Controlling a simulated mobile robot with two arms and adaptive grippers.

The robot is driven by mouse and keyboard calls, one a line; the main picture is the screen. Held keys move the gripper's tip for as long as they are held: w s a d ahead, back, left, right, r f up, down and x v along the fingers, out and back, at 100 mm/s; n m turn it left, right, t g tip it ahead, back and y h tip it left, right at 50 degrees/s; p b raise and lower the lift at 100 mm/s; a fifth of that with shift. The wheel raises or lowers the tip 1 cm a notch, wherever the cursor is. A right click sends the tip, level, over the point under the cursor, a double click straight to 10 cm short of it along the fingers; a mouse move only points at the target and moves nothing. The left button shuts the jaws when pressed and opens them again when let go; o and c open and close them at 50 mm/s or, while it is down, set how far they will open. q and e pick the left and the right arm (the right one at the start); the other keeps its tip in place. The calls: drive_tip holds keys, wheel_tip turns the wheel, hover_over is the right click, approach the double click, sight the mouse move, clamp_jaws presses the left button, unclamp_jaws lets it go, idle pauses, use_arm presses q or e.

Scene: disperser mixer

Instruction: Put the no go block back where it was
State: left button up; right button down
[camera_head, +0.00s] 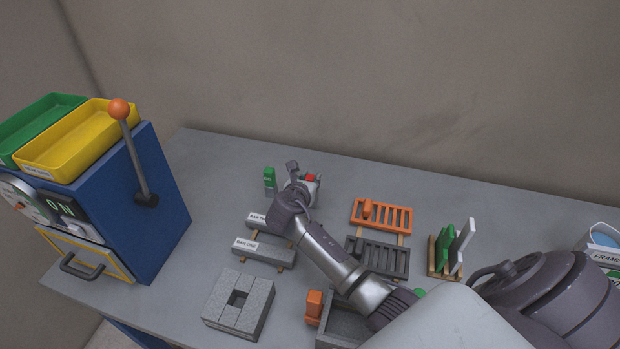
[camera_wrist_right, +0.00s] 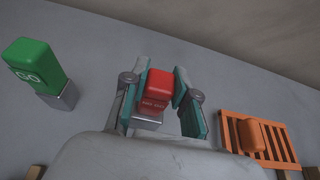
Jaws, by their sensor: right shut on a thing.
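In the head view a bit of the red block (camera_head: 310,177) shows beside my right gripper (camera_head: 307,184), near the back of the table. I cannot tell whether its base touches the table. The green GO block (camera_wrist_right: 36,64) stands upright on a grey metal base to its left; it also shows in the head view (camera_head: 269,177). My left gripper is out of view.
An orange slotted rack (camera_head: 392,217) and a dark one (camera_head: 377,257) lie right of the gripper. Labelled grey bars (camera_head: 264,251) and a square grey block set (camera_head: 239,303) lie in front. A blue machine (camera_head: 150,200) stands left. The table behind the gripper is clear.

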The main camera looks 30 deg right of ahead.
drive_tip(key=c, duration=0.9)
unclamp_jaws()
drive_tip(key=shift+f, duration=0.1)
drive_tip(key=shift+s+a+r, duration=0.1)
drive_tip(key=shift+r, duration=0.2)
drive_tip(key=p+v, duration=1)
drive_tip(key=v, duration=0.1)
drive_tip(key=shift+s+a, duration=0.3)
drive_tip(key=shift+f, duration=0.1)
